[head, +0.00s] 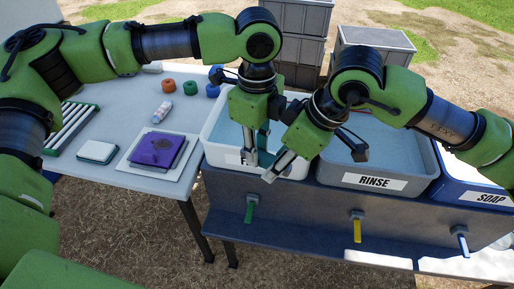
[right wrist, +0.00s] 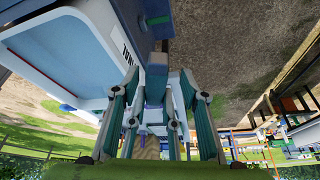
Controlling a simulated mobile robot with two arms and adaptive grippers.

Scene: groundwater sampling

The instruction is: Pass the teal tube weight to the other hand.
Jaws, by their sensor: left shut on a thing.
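The teal tube weight (head: 263,139) shows as a small dark-teal piece at my left gripper, above the left basin; most of it is hidden by the fingers. My left gripper (head: 254,158) points down and is shut on it. My right gripper (head: 280,166) reaches in from the right, tilted down-left, its fingertips close beside the left gripper. In the right wrist view its two fingers (right wrist: 159,82) stand apart, with a grey and blue-teal piece between them. I cannot tell whether that piece is the weight or part of the left gripper.
The left basin (head: 213,137) is under both grippers, with the RINSE basin (head: 333,172) and SOAP basin (head: 456,190) to its right. The table (head: 82,171) at left holds a purple book (head: 157,150), a bottle (head: 161,112) and coloured rings. Grey crates (head: 299,48) stand behind.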

